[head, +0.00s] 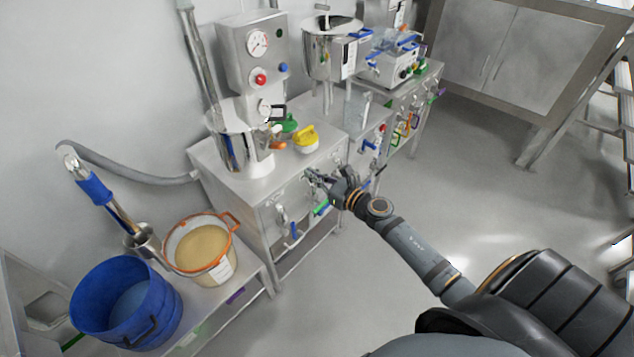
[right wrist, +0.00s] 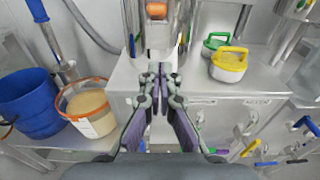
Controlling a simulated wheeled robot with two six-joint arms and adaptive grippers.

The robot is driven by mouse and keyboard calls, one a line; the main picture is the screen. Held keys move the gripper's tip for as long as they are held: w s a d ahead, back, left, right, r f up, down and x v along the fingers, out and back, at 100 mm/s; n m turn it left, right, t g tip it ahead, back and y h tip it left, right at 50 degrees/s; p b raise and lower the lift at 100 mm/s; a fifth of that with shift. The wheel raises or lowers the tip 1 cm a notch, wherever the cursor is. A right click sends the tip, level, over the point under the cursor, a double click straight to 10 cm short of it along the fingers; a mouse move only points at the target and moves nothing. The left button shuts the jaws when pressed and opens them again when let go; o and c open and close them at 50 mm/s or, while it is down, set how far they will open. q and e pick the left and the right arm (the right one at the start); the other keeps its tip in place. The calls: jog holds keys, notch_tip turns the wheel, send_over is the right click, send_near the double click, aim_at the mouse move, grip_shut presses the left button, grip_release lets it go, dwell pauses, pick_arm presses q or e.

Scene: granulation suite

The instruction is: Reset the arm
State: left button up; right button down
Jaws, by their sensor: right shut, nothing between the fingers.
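My right arm (head: 408,243) comes in from the lower right of the head view and reaches toward the front of the steel cabinet (head: 262,187). My right gripper (head: 318,180) is at its end, close to the cabinet's front face and its handles. In the right wrist view the fingers of the right gripper (right wrist: 160,74) are together with nothing between them. I cannot tell whether the fingertips touch the cabinet. My left gripper is in neither view.
A yellow-lidded pot (head: 306,140) and a green-handled lid (head: 289,123) stand on the cabinet top beside a steel vessel (head: 233,140). A blue bucket (head: 126,305) and an orange-rimmed tub of powder (head: 201,246) are at left. Open floor (head: 470,170) lies right of the cabinets.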

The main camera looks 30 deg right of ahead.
jog(key=shift+v, duration=0.85)
jog(key=shift+a+r, duration=0.1)
jog(key=s+d+f+m+g+h, duration=0.2)
jog(key=s+d+f+m, duration=0.15)
jog(key=f+m, duration=0.5)
jog(key=s+d+f+m+g+h, duration=0.1)
jog(key=s+d+f+m+h, duration=0.4)
jog(key=f, duration=0.7)
jog(key=s+d+f+m+g, duration=0.1)
jog(key=s+f+m+g, duration=0.15)
jog(key=f+m, duration=0.65)
jog(key=s+a+f+m+g, duration=0.2)
jog(key=s+f+m+g, duration=0.5)
jog(key=s+f, duration=0.95)
jog(key=s+a+f+m, duration=0.1)
jog(key=s+a+m, duration=0.1)
jog(key=s, duration=0.4)
jog(key=s+a+f+m+g, duration=0.1)
jog(key=s+a+f+m, duration=0.1)
jog(key=s+m, duration=0.3)
jog(key=s+a+f+m+g, duration=0.1)
jog(key=s+a+f+m, duration=0.1)
jog(key=s, duration=0.5)
jog(key=shift+s+a+m, duration=0.2)
jog(key=shift+a+m, duration=0.45)
jog(key=shift+a, duration=0.1)
jog(key=shift+g, duration=0.25)
